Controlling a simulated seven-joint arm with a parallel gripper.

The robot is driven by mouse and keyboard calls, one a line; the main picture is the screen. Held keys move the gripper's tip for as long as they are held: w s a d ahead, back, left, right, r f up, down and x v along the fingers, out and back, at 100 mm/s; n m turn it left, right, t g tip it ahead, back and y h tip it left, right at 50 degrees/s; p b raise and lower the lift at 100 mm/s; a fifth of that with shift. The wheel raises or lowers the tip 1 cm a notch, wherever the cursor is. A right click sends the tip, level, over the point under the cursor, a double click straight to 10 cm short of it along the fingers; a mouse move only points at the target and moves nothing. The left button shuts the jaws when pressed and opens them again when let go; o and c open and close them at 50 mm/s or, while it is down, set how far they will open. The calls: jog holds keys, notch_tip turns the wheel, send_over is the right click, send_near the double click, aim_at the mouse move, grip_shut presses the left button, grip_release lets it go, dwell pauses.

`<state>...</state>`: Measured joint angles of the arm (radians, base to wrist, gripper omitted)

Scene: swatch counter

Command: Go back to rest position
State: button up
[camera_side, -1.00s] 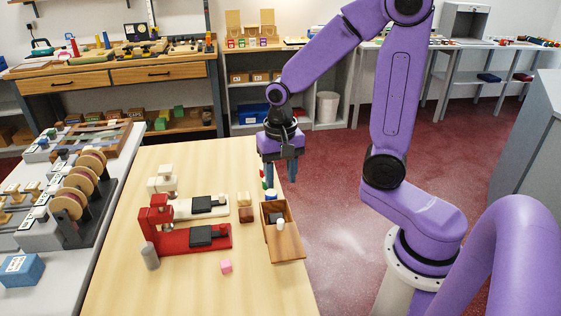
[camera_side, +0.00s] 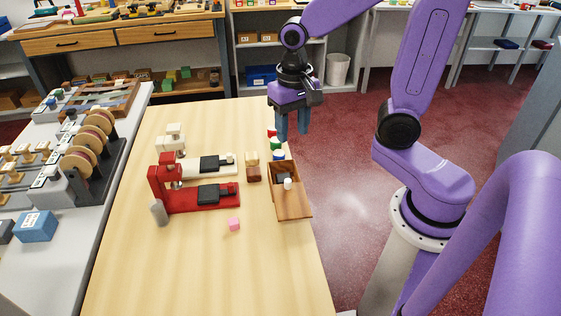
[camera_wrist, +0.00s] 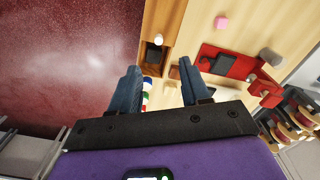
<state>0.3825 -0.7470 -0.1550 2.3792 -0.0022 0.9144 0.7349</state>
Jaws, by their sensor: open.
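My gripper (camera_side: 293,136) hangs fingers-down near the right edge of the wooden table (camera_side: 130,260), above its surface and beyond the open wooden box (camera_side: 294,207). Its two blue fingers are apart with nothing between them. In the wrist view my gripper (camera_wrist: 158,66) also shows open and empty, with table, box and red floor beyond the fingertips. The box has a wooden lid part, a white knob (camera_side: 288,183) and a dark piece inside.
A red press (camera_side: 210,207) and a cream press (camera_side: 215,173) stand left of the box. A pink cube (camera_side: 234,224), grey cylinder (camera_side: 158,212) and small wooden blocks (camera_side: 253,174) lie near them. Small coloured pieces (camera_side: 275,148) sit below my fingers. The table front is clear.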

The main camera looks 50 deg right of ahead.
jog(key=s+a+n, duration=0.2)
jog(key=s+n, duration=1.4)
jog(key=shift+a+n, duration=0.4)
